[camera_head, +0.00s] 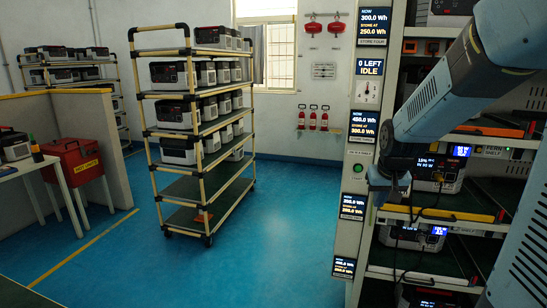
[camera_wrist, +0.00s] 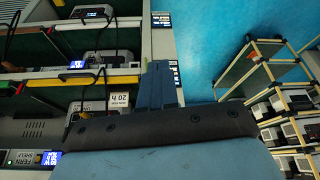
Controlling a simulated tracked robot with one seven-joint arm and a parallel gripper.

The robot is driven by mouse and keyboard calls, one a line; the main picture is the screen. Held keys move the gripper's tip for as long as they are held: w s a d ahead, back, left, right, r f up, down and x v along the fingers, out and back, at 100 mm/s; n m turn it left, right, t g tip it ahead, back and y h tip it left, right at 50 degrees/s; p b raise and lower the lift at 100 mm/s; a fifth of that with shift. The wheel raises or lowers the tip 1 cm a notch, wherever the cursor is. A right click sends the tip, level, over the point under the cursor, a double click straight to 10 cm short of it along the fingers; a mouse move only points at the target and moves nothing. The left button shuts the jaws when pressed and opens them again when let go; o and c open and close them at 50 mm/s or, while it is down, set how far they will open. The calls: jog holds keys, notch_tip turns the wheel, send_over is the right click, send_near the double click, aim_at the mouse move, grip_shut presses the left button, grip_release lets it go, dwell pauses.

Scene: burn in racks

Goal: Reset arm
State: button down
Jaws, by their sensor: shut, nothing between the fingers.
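My arm comes in from the right in the head view, bent across the front of the burn-in rack (camera_head: 358,130). My gripper (camera_head: 388,196) hangs at its end, in front of the rack's left part. In the wrist view my gripper (camera_wrist: 161,84) shows as two blue fingers close together, with nothing between them. Power units with lit displays stand on the rack shelves, one just right of my gripper (camera_head: 437,172) and one below it (camera_head: 414,235). My forearm hides part of the upper shelves.
A wheeled trolley (camera_head: 192,188) with several power units stands left of centre. A red box (camera_head: 72,160) and a white table (camera_head: 20,168) are at the left. Cables hang before the rack shelves. The blue floor (camera_head: 285,220) between trolley and rack is clear.

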jog(key=s+a+r, duration=0.1)
jog(key=s+r, duration=0.2)
jog(key=s, duration=0.4)
jog(key=s+a+r, duration=0.2)
jog(key=s+r, duration=0.1)
jog(key=s, duration=0.4)
jog(key=s+a+r+t, duration=0.1)
jog(key=s+a+r, duration=0.1)
jog(key=s, duration=0.5)
jog(key=shift+s+r+n+y, duration=0.3)
jog(key=shift+s+r+n, duration=0.1)
jog(key=shift+r, duration=0.5)
jog(key=shift+d, duration=0.1)
